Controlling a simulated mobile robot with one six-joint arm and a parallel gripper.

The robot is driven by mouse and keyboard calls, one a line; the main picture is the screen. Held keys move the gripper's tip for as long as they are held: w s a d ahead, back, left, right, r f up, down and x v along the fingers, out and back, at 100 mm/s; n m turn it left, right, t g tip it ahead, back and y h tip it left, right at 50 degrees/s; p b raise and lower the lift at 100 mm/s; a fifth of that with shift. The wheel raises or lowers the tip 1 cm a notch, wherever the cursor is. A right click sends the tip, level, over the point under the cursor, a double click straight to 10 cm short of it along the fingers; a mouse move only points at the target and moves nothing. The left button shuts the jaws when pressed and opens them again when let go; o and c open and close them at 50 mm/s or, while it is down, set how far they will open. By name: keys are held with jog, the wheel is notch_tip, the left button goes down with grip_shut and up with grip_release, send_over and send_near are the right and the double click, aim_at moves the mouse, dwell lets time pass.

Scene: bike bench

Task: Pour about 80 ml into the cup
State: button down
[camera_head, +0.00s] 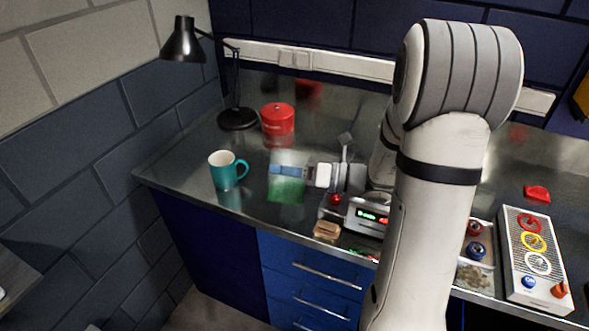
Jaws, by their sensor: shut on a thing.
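The teal cup (223,175) stands upright on the metal bench at the left, with its white inside showing and its handle to the right. My gripper (288,170) reaches leftward from the arm and is shut on a clear container (287,158) with green liquid (286,190) in its lower part. The container looks about upright, to the right of the cup and apart from it. I cannot tell whether its base touches the bench. The cup's contents are not visible.
A red canister (278,122) and a black lamp (237,115) stand behind the cup. A device with a green display (368,217) and a brown block (327,231) are right of the container. A control box (533,255) is far right. Bare bench lies around the cup.

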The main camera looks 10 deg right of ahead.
aim_at(291, 154)
jog(key=shift+w+d+r+m+p, duration=0.2)
jog(key=shift+w+m+p, duration=0.15)
jog(key=shift+m, duration=0.25)
jog(key=shift+w+d+r+m+p, duration=0.1)
jog(key=shift+w+d+m+p, duration=0.1)
jog(key=shift+w+m, duration=0.3)
jog(key=shift+w+d+m, duration=0.1)
jog(key=shift+w+m, duration=0.15)
jog(key=shift+m, duration=0.25)
jog(key=shift+w+r+p, duration=0.1)
jog(key=shift+r+p, duration=0.1)
jog(key=shift+p, duration=0.2)
jog(key=shift+w+d+r+m+p, duration=0.3)
jog(key=shift+w+r+m+p, duration=0.35)
jog(key=shift+m+p, duration=0.2)
jog(key=shift+w+d+m+p, duration=0.15)
jog(key=shift+m+p, duration=0.1)
jog(key=shift+p, duration=0.2)
jog(key=shift+s+f, duration=0.1)
jog(key=shift+s, duration=0.15)
jog(key=shift+s+p, duration=0.3)
jog(key=shift+w+m+p, duration=0.1)
jog(key=shift+m+p, duration=0.4)
